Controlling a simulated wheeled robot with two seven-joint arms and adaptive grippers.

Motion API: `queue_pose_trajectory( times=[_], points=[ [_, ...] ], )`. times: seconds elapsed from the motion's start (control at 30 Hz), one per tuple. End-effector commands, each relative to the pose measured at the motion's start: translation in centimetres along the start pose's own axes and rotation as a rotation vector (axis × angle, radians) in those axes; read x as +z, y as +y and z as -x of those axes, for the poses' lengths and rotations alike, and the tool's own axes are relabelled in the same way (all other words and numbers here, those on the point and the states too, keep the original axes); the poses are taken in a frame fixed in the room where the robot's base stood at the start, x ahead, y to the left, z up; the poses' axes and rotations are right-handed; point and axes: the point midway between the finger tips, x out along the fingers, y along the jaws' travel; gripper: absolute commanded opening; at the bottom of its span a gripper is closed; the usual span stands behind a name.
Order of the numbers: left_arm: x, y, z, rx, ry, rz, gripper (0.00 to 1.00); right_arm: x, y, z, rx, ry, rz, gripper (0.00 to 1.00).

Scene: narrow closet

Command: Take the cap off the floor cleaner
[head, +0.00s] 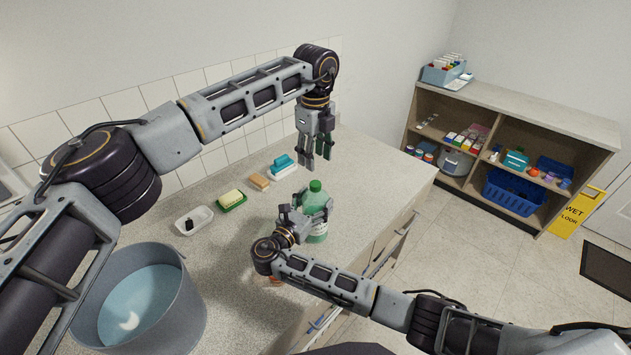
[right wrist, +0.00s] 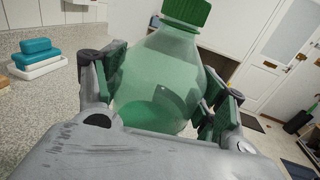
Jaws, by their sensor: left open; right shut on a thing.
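The floor cleaner is a clear green bottle (head: 317,203) with a pale label, upright on the speckled counter. Its green cap (head: 315,185) is on top. My right gripper (head: 307,212) is shut on the bottle's body below the cap. In the right wrist view the bottle (right wrist: 165,80) stands between the fingers, with the cap (right wrist: 187,10) cut off by the top edge. My left gripper (head: 316,162) is open and empty, pointing down above the cap and apart from it.
A grey bucket of bluish liquid (head: 190,330) stands at the counter's lower left. A white dish (head: 194,221), a green dish with a yellow bar (head: 231,201), a tan block (head: 260,182) and a blue block on a white tray (head: 283,167) line the wall. A shelf (head: 540,104) stands right.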

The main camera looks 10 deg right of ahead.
Motion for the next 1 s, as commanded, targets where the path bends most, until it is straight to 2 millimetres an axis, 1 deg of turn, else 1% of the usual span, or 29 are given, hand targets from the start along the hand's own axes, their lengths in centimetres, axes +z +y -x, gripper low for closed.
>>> queue_pose_trajectory(
  times=[0.07,0.17,1.0],
  points=[
    [0.54,0.20,0.24,0.008,-0.024,0.002,0.46,-0.01,0.01,0.02,0.000,0.001,0.000,0.04],
    [0.65,0.37,0.11,0.017,-0.029,-0.031,0.46,-0.01,0.01,0.02,0.000,0.001,0.000,0.04],
    [0.51,0.45,-0.32,0.028,-0.012,-0.719,0.46,-0.01,0.02,0.02,0.001,0.001,0.000,0.04]
  ],
)
